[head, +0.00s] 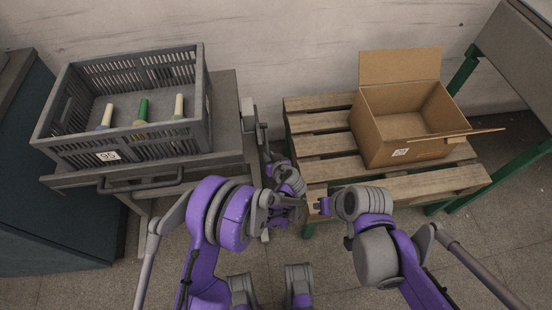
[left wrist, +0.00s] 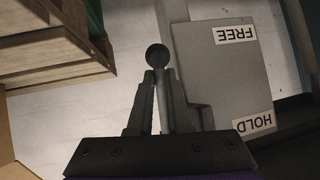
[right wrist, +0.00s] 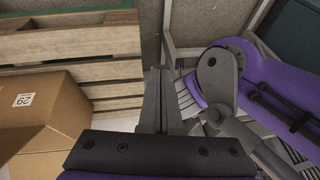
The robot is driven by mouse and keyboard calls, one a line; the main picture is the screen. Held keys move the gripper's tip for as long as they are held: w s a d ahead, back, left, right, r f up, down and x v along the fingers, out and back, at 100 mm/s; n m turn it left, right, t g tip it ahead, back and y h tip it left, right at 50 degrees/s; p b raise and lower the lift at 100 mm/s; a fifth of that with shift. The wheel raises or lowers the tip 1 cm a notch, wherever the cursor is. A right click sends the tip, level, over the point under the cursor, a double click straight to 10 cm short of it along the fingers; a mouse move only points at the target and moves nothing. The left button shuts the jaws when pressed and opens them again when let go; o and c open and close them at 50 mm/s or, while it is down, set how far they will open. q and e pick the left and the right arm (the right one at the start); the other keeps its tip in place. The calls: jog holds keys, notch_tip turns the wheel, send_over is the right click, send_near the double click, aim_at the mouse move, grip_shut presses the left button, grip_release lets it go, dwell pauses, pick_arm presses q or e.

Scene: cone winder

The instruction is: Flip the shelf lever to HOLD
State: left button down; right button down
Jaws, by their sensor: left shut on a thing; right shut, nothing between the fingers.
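The shelf lever shows in the left wrist view as a dark round knob (left wrist: 157,56) at the tips of my left gripper (left wrist: 158,78). The gripper is shut on the lever just below the knob; its fingers hide the stem. Beside it is a grey plate (left wrist: 215,80) with a FREE label (left wrist: 236,34) and a HOLD label (left wrist: 254,123), both upside down. I cannot tell exactly which label the lever points to. In the head view my left gripper (head: 268,157) is beside the cart's right side. My right gripper (right wrist: 158,75) is shut and empty, near the pallet.
A grey crate (head: 130,145) with several cones stands on the grey cart (head: 225,135) at left. An open cardboard box (head: 405,155) sits on the wooden pallet (head: 320,165) at right. My arms are close together in the narrow gap between cart and pallet.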

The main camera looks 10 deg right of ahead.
jog(key=w+d+f+m+t+y, duration=0.1)
jog(key=w+f+m+t+y, duration=0.3)
jog(key=w+f, duration=0.65)
jog(key=w+f+m+t+y, duration=0.3)
jog(key=w+f+m+y, duration=0.4)
jog(key=w, duration=0.6)
jog(key=w+a+f+h, duration=0.1)
jog(key=w+a, duration=0.3)
jog(key=a, duration=0.4)
jog(key=shift+f+n+h, duration=0.3)
jog(key=shift+f+h, duration=0.1)
jog(key=shift+f, duration=0.25)
jog(key=shift+s+a, duration=0.1)
jog(key=shift+a, duration=0.05)
